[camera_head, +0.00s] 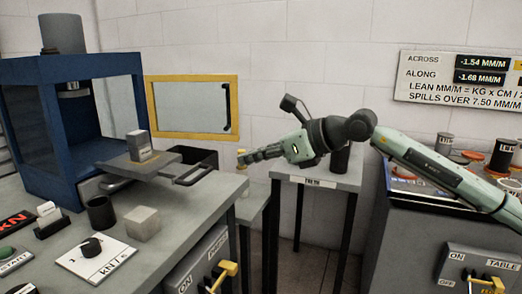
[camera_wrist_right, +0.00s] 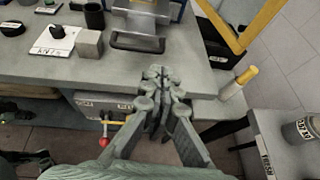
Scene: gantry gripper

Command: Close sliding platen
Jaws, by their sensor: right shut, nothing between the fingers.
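The sliding platen (camera_head: 118,161) is a flat grey plate that sticks out from the blue press frame (camera_head: 45,130) over the bench. A grey block (camera_head: 139,147) stands on it. Its dark loop handle (camera_head: 196,173) points toward the right gripper. The platen (camera_wrist_right: 135,21) and handle (camera_wrist_right: 138,43) also show in the right wrist view, at the top. My right gripper (camera_head: 241,160) is shut and empty, to the right of the handle and apart from it. In the wrist view the fingertips (camera_wrist_right: 157,72) are together near the bench edge. My left gripper is not in view.
A dark cup (camera_head: 101,214), a metal cube (camera_head: 142,223) and a knob panel (camera_head: 94,256) stand on the bench. A black bin (camera_head: 193,160) sits behind the handle. A yellow frame (camera_head: 234,106) stands behind. A small labelled table (camera_head: 318,177) is at right.

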